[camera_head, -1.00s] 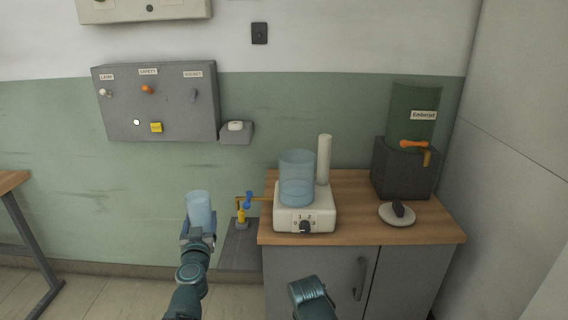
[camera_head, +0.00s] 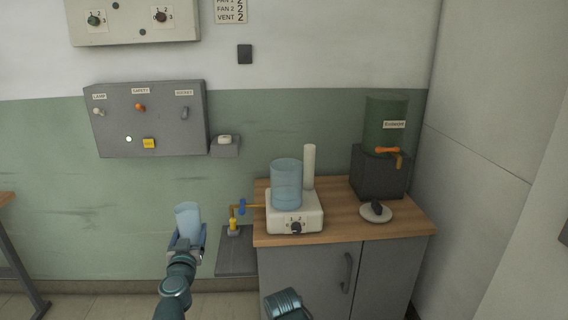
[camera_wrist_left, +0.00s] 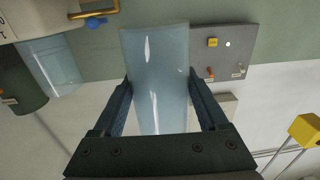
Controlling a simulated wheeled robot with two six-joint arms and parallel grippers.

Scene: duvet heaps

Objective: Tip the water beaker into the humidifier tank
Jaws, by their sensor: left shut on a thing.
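The water beaker (camera_head: 187,219) is a pale blue, see-through cup, nearly upright with a slight lean. My left gripper (camera_head: 187,243) is shut on it, and the beaker fills the space between the fingers in the left wrist view (camera_wrist_left: 156,75). I cannot make out the water level. The humidifier tank (camera_head: 286,184), a clear blue cylinder, stands on a white base (camera_head: 294,214) with a dial on the wooden counter. The beaker is left of the tank, lower in the picture and apart from it. My right gripper is not in view; only part of that arm shows at the bottom.
A brass pipe with a blue valve (camera_head: 242,207) is between the beaker and the humidifier base. A white upright tube (camera_head: 309,167) stands behind the tank. A green container with an orange tap (camera_head: 386,125) and a pale disc (camera_head: 375,212) are to the right. A grey switch panel (camera_head: 147,119) hangs on the wall.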

